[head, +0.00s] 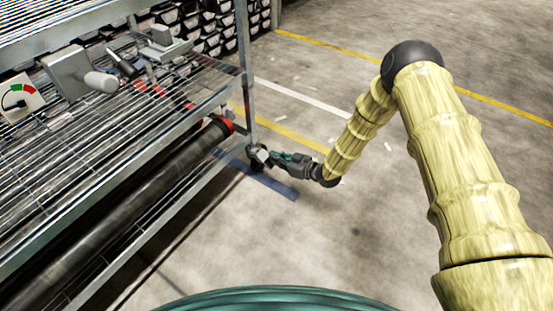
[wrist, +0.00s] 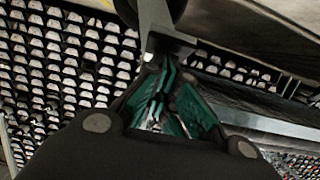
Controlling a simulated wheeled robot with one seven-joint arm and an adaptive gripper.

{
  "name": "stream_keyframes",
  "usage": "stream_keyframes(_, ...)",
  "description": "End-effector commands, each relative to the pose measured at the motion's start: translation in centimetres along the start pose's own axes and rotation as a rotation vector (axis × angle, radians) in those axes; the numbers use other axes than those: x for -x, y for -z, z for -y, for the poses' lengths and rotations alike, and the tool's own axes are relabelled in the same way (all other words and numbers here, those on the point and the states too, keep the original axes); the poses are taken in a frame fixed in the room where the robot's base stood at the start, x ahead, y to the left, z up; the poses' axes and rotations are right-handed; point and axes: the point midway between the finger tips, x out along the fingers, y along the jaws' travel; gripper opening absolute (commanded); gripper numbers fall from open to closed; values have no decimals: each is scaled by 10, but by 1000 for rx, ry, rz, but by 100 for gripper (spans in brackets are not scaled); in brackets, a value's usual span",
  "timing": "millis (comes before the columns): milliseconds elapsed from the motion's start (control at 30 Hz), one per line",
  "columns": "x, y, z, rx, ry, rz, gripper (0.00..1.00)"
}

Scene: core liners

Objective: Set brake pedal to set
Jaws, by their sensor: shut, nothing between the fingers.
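A dark caster wheel (head: 256,166) with grey metal parts stands at the foot of the rack's near right post. In the wrist view the dark wheel (wrist: 163,8) shows at the top edge, with a grey metal bracket or pedal (wrist: 172,40) below it. I cannot tell how far the brake pedal is tilted. My gripper (head: 275,158) is low beside the caster, coming from the right. In the wrist view its teal-padded fingers (wrist: 169,72) are shut and empty, their tips at or very close to the grey metal piece. Contact is not clear.
The metal rack (head: 245,75) fills the left side, with a grey box and handle (head: 75,75), a dial plate (head: 20,99) and a long dark tube (head: 140,205) on its shelves. Stacked core trays (head: 215,30) stand behind. The concrete floor (head: 330,70) to the right is clear.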

Motion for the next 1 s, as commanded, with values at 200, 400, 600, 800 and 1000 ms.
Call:
stream_keyframes(200,13,20,-1,0,1,0,0)
stream_keyframes(400,34,33,-2,-1,2,2,0)
stream_keyframes(600,71,35,-2,-1,1,1,0)
stream_keyframes(800,102,35,-2,-1,2,0,0)
stream_keyframes(1000,118,34,-1,0,2,0,0)
